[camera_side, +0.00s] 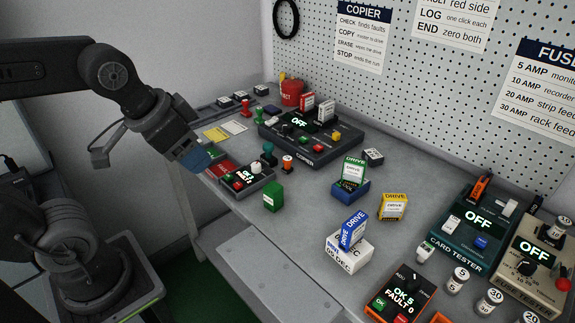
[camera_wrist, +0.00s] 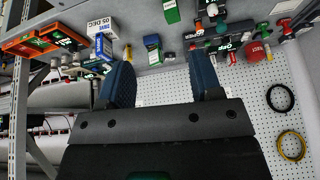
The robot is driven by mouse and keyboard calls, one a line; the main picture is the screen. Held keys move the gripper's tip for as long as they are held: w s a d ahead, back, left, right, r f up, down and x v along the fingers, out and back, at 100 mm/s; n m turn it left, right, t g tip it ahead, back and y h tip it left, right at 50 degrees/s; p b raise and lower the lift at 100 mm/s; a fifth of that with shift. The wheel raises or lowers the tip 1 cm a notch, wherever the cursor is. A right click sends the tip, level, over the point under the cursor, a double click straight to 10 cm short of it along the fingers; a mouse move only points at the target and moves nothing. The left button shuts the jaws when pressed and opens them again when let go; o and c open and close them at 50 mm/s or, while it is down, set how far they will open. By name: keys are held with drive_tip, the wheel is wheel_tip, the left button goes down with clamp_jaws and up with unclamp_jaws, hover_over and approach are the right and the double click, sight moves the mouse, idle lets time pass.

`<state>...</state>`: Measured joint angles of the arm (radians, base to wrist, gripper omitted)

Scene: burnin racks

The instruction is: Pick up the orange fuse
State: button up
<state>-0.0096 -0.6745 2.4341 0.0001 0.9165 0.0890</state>
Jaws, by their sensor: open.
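A small orange fuse (camera_side: 287,165) with a pale band and dark top stands upright on the grey bench in the side view, just right of the small dark console. In the wrist view, a small orange and white piece (camera_wrist: 211,10) near the top edge looks like it, but it is too small to be sure. My gripper (camera_side: 196,160) is above the bench's left edge, left of the fuse and apart from it. In the wrist view my two blue fingers (camera_wrist: 163,78) are spread wide with nothing between them.
A dark console (camera_side: 246,178), a teal-topped piece (camera_side: 268,153) and a green block (camera_side: 273,197) stand close to the fuse. The copier (camera_side: 305,158) is behind it. Drive boxes, including a yellow one (camera_side: 394,207), stand to the right. Bare bench lies between.

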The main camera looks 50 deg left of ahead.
drive_tip(key=w+a+r+m+g, duration=0.2)
drive_tip(key=w+m, duration=0.2)
drive_tip(key=w, duration=0.5)
drive_tip(key=m+g, duration=0.3)
drive_tip(key=m, duration=0.9)
hover_over(287, 158)
wheel_tip(287, 158, down, 14)
drive_tip(key=f, duration=0.7)
drive_tip(key=shift+w+d+f, duration=0.1)
drive_tip(key=shift+d, duration=0.25)
drive_tip(key=shift+a+f, duration=0.15)
drive_tip(key=shift+f, duration=1.2)
drive_tip(key=shift+a+f, duration=0.1)
drive_tip(key=shift+f, duration=1.25)
drive_tip(key=c, duration=1)
